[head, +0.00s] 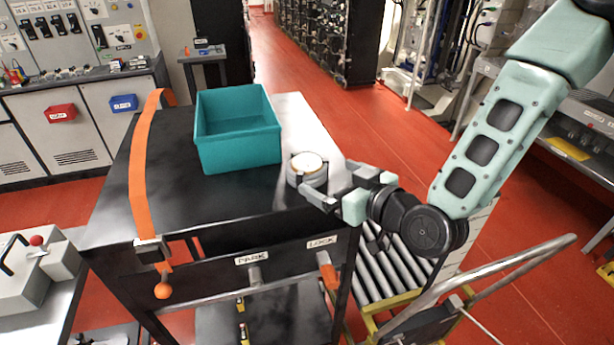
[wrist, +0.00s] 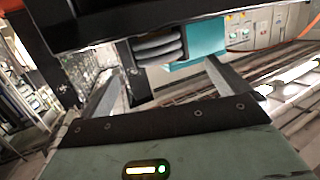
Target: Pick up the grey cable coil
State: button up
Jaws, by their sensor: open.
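The grey cable coil (head: 309,172) stands on the black top of a cart, right of a teal bin, with a pale round top. My gripper (head: 325,187) is at the coil's right side, with its fingers reaching toward it. In the wrist view the coil's stacked grey loops (wrist: 158,48) show ahead of the open jaws (wrist: 170,75), near the gap between the fingers. The gripper is open and holds nothing. I cannot tell whether a finger touches the coil.
The teal bin (head: 237,133) stands just left of the coil. An orange strap (head: 140,180) crosses the cart top (head: 190,215) at left. Rollers (head: 390,255) and a metal handrail (head: 500,270) lie right of the cart. The front of the cart top is clear.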

aim_at(321, 172)
jog(key=p+x, duration=0.1)
jog(key=x, duration=0.2)
jog(key=shift+w+r, duration=0.1)
jog(key=shift+r, duration=0.05)
jog(key=shift+f+p+x, duration=0.25)
jog(key=shift+p+x, duration=0.65)
jog(key=shift+x, duration=0.5)
jog(key=shift+f+p+x, duration=0.25)
jog(key=shift+p+x, duration=0.6)
jog(key=shift+x, duration=0.6)
jog(key=c, duration=1.1)
